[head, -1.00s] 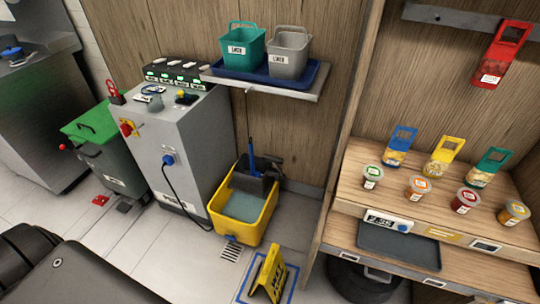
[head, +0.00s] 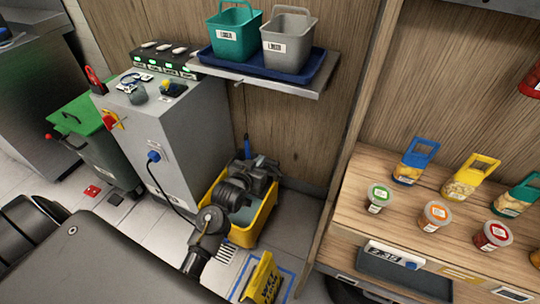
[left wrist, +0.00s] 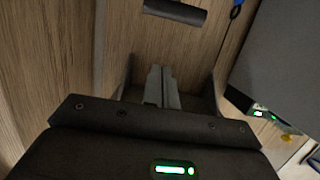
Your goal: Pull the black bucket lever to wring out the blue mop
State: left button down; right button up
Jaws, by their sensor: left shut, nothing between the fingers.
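The yellow mop bucket (head: 266,217) stands on the floor against the wood panel, with greyish-blue water inside. The blue mop handle (head: 247,150) rises behind my arm. My left gripper (head: 268,178) is over the bucket and covers most of the black wringer. In the left wrist view my left gripper's fingers (left wrist: 162,88) are together and empty. A black bar, seemingly the lever's grip (left wrist: 175,12), lies beyond the fingertips, apart from them. A blue piece, likely of the mop (left wrist: 236,13), shows at the top right. My right gripper is out of view.
A grey machine cabinet (head: 178,145) with a hanging black cable stands left of the bucket. A shelf with a blue tray (head: 308,76) is above. A yellow floor sign (head: 262,280) stands in front. A wooden counter (head: 340,210) is at right.

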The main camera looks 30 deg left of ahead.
pick_arm(q)
send_over(267, 161)
jog(key=w, duration=0.1)
notch_tip(267, 161, down, 2)
jog(key=shift+w+a+f, duration=0.1)
jog(key=shift+w, duration=0.05)
jog(key=shift+w+f, duration=0.35)
jog(key=shift+w, duration=0.1)
jog(key=shift+s+f, duration=0.75)
jog(key=shift+f, duration=0.15)
jog(key=shift+s+f, duration=0.35)
jog(key=shift+f, duration=0.2)
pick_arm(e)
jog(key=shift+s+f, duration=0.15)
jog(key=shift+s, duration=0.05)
